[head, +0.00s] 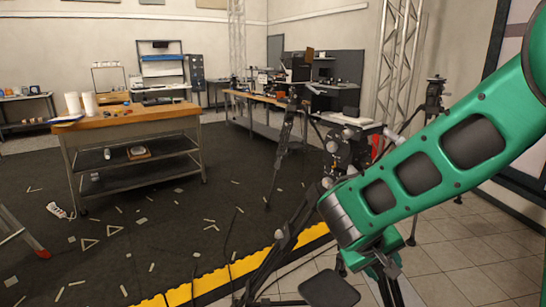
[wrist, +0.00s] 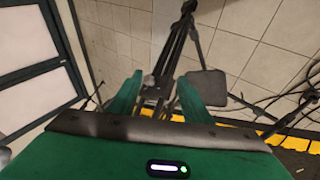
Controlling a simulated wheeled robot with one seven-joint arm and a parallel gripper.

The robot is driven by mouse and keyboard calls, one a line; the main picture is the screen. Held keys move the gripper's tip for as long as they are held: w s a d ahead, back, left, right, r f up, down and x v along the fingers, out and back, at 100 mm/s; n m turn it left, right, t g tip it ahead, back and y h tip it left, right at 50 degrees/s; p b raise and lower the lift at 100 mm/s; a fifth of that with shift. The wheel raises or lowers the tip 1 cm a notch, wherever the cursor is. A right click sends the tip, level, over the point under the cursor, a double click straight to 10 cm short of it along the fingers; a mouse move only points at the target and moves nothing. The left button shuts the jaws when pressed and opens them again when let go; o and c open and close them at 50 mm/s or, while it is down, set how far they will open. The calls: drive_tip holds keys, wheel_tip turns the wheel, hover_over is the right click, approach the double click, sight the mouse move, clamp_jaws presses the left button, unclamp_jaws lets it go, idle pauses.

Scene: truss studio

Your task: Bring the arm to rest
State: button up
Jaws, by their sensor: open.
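My green arm comes in from the right in the head view and reaches down toward the middle. Its end is partly hidden behind its own grey joint, so the fingers are hard to make out there. In the wrist view my gripper (wrist: 160,92) shows two green fingers standing apart, with nothing held between them. Behind the gap, a black tripod stand (wrist: 174,50) and the tiled floor (wrist: 125,30) show. The gripper points down toward the floor.
A black camera stand (head: 343,145) and a flat dark pad (head: 330,288) are close to my arm. A wooden-topped workbench (head: 130,118) stands at left on the dark mat (head: 225,175), which has scattered scraps. Yellow edging (head: 215,279) borders the mat. Tiled floor is partly open at right.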

drive_tip(key=s+d+r+m+g+y, duration=0.3)
drive_tip(key=s+d+m, duration=0.2)
drive_tip(key=s+d, duration=0.6)
drive_tip(key=s+d+r+m+y, duration=0.1)
drive_tip(key=s, duration=0.5)
drive_tip(key=s+d+r+m+y, duration=0.1)
drive_tip(key=s+r+m+y, duration=0.1)
drive_tip(key=s, duration=0.5)
drive_tip(key=shift+s+g+y, duration=0.15)
drive_tip(key=shift+g+y, duration=0.15)
drive_tip(key=shift+g, duration=0.1)
drive_tip(key=shift+r, duration=0.1)
drive_tip(key=shift+w+f, duration=0.25)
drive_tip(key=shift+w, duration=0.35)
